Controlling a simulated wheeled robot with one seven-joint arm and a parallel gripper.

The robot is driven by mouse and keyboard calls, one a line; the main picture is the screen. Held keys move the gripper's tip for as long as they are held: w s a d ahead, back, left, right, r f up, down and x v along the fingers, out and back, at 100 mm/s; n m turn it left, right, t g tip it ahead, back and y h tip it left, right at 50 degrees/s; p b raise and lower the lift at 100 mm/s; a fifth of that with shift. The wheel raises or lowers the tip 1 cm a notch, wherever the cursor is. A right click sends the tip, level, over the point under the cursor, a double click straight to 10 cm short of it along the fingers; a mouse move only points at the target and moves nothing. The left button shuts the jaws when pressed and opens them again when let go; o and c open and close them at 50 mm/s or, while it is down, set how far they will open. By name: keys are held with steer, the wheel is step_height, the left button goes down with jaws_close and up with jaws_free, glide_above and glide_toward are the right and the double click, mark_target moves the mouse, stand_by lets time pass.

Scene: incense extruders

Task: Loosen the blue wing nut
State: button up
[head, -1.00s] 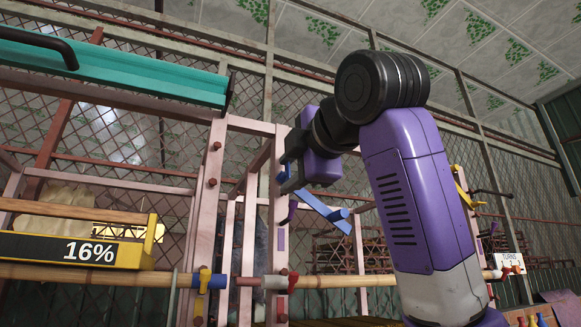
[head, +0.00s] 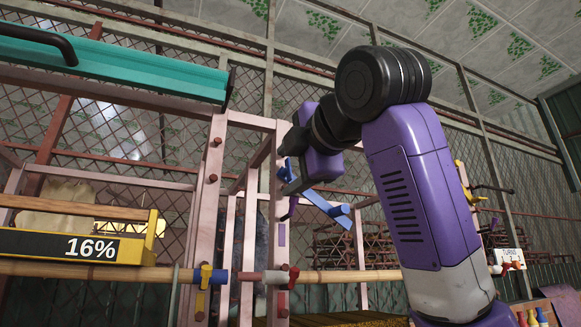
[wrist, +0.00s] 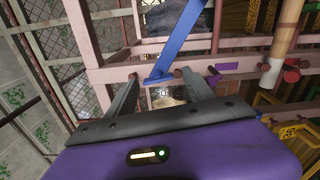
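A long blue bar, which I take for the blue wing nut (head: 325,206), sits by the pink frame post and slants down to the right in the head view. In the wrist view the blue wing nut (wrist: 179,42) runs from top centre down to between my fingertips. My gripper (wrist: 160,84) is open, with one finger on each side of the bar's near end. I cannot tell whether a finger touches it. In the head view my gripper (head: 290,183) is at the post, partly hiding the nut's upper end, where a small blue piece shows.
A pink frame post (head: 208,205) and crossbars stand close around my gripper. A bamboo pole (head: 100,272) runs below, with a yellow wing nut (head: 206,274) and a red one (head: 293,279). A teal beam (head: 110,65) hangs upper left.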

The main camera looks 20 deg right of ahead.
steer(key=s+b, duration=0.2)
steer(key=s, duration=0.5)
steer(key=shift+s, duration=0.4)
stand_by(0.4)
